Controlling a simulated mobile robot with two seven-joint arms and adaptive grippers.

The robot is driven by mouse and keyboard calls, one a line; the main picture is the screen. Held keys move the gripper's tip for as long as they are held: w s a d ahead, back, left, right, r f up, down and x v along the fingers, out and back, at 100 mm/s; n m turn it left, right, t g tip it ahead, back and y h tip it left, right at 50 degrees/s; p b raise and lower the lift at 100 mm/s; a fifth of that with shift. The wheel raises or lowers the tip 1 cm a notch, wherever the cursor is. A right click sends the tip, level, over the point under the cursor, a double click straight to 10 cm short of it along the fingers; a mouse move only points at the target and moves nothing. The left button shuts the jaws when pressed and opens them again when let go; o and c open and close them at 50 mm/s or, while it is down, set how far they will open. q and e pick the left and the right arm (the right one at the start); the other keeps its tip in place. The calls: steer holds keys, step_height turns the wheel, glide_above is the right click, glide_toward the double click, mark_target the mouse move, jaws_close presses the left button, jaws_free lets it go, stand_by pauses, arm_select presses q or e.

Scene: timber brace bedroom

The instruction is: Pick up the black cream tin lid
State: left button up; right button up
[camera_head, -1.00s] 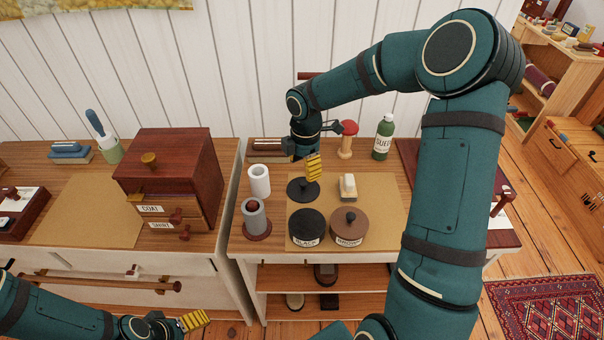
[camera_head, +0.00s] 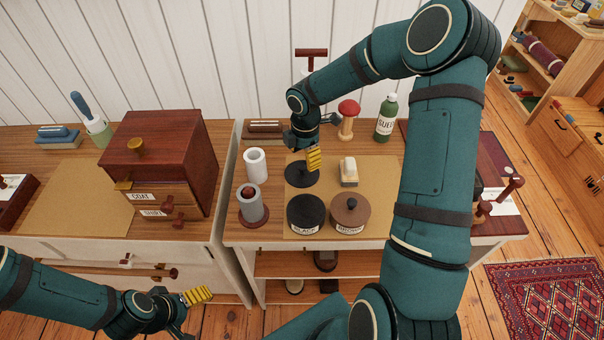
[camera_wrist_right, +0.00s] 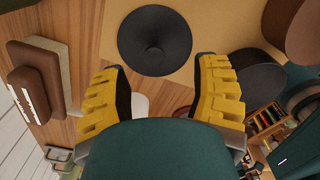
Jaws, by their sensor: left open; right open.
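The black cream tin lid (camera_head: 298,176) is a dark disc with a small central knob, lying flat on the tan mat. In the right wrist view the lid (camera_wrist_right: 154,40) shows just beyond the fingertips. The black tin (camera_head: 306,214), labelled BLACK, stands in front of it without a knobbed lid. My right gripper (camera_head: 314,158) is open, above the lid's back right edge; its yellow fingers (camera_wrist_right: 162,72) straddle empty space, and no contact with the lid shows. My left gripper (camera_head: 197,295) is open and empty in front of the left cabinet, away from the lid.
A brown tin (camera_head: 350,213) with its lid on stands right of the black tin. A pale block brush (camera_head: 348,171), white cylinder (camera_head: 256,164) and grey cylinder (camera_head: 251,205) surround the lid. A red-topped stand (camera_head: 348,116) and green bottle (camera_head: 386,118) stand behind.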

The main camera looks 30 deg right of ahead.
mark_target(303, 166)
steer(key=shift+w+a+f+b, duration=0.15)
steer(key=shift+f+b, duration=0.1)
steer(key=shift+f, duration=0.65)
steer(key=shift+w+d+f+b, duration=0.1)
steer(key=shift+f+b, duration=0.1)
steer(key=shift+f, duration=0.7)
steer(key=shift+w+a+f+b, duration=0.15)
steer(key=shift+f+b, duration=0.1)
steer(key=shift+f, duration=0.65)
steer(key=shift+d, duration=0.1)
jaws_close()
